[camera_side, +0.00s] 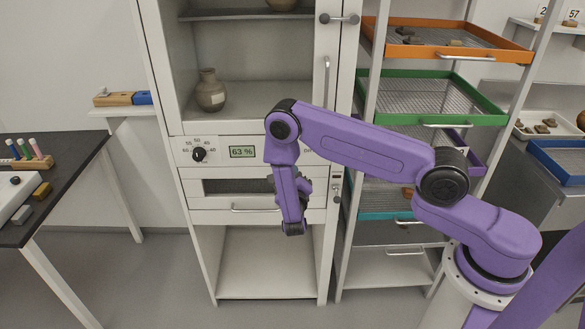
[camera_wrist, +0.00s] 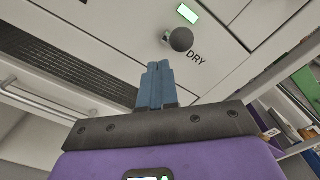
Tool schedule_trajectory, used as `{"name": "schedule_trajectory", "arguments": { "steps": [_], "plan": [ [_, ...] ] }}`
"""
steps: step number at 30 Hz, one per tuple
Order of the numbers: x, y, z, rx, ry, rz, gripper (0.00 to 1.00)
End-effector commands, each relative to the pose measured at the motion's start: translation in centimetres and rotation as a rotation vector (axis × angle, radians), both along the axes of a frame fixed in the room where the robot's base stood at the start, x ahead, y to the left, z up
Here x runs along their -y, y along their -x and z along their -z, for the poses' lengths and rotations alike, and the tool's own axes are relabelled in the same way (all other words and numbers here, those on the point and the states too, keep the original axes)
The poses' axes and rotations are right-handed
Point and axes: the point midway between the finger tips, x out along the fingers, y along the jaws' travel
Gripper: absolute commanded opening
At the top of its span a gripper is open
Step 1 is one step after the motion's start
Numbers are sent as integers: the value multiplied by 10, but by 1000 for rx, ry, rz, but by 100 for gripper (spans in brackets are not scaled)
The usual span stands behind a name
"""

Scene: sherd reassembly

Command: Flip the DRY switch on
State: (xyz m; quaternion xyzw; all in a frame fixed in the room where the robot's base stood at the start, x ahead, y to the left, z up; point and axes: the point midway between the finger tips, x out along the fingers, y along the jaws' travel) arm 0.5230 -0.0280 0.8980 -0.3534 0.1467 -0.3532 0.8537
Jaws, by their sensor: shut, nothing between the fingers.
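The DRY switch shows in the wrist view as a dark ball-ended lever (camera_wrist: 181,39) on a short metal base, on a pale panel. The printed word DRY (camera_wrist: 196,57) is beside it. My gripper (camera_wrist: 158,66) is shut and empty, its blue fingers together. In the wrist picture the fingertips lie just below and left of the ball; I cannot tell the exact gap or any contact. In the side view my arm covers the switch and the fingers are not clearly seen. Whether the switch is on or off cannot be told.
The cabinet front carries a dial (camera_side: 199,154), a green 63 % display (camera_side: 243,152), a dark vent (camera_wrist: 62,62) and a bar handle (camera_side: 255,209). A vase (camera_side: 210,90) stands inside above. A rack with an orange tray (camera_side: 450,40) and a green tray (camera_side: 440,97) stands to the right.

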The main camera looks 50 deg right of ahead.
Motion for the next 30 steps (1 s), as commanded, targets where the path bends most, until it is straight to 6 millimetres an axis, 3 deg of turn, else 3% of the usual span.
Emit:
{"name": "schedule_trajectory", "arguments": {
  "steps": [30],
  "plan": [
    [-32,33,0,0,1,1,0]
  ]
}}
